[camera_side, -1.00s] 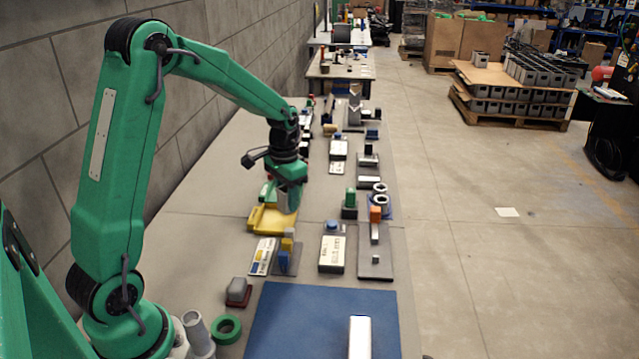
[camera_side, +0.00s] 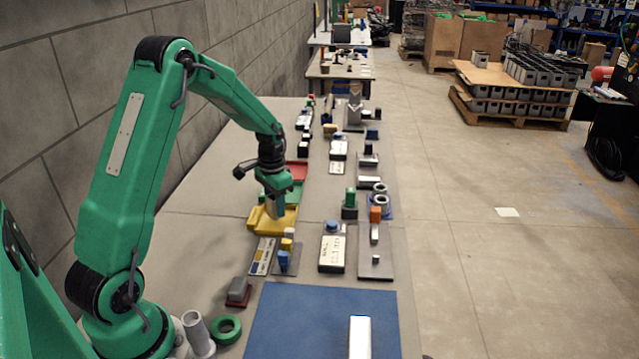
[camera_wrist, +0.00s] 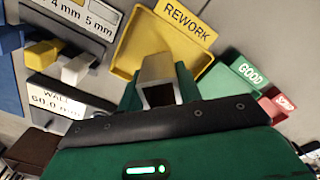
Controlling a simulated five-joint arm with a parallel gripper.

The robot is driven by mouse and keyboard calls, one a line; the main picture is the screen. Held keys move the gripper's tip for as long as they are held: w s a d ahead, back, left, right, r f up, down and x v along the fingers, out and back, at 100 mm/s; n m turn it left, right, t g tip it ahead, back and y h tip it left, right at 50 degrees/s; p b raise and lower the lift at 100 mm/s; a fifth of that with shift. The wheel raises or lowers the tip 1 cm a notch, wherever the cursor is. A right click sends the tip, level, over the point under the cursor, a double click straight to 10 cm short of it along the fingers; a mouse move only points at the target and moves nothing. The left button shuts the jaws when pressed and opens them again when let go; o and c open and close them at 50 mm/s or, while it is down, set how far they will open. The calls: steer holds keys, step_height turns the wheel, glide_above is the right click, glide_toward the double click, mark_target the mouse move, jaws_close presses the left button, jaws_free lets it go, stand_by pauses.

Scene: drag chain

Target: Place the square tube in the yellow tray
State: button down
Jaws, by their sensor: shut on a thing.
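My gripper (camera_side: 273,200) is shut on a grey square tube (camera_wrist: 157,72), whose open dark end faces the wrist camera between the two green fingers (camera_wrist: 158,90). In the side view the tube (camera_side: 275,211) points down from the fingers at the yellow tray (camera_side: 286,224). In the wrist view the yellow tray (camera_wrist: 137,42), marked REWORK, lies just beyond the tube, with a bare floor. The tube overlaps the tray's near part in that view. I cannot tell whether it touches the tray.
A green tray (camera_wrist: 229,84) marked GOOD and a red tray (camera_wrist: 276,106) adjoin the yellow one. Label plates and small blocks stand close by. A blue mat (camera_side: 300,320) with a pale bar (camera_side: 360,338) lies at the front.

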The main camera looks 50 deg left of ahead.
steer(key=shift+f, duration=0.95)
steer(key=shift+f, duration=0.1)
steer(key=c, duration=1)
jaws_free()
steer(key=shift+o, duration=0.2)
step_height(320, 180, up, 12)
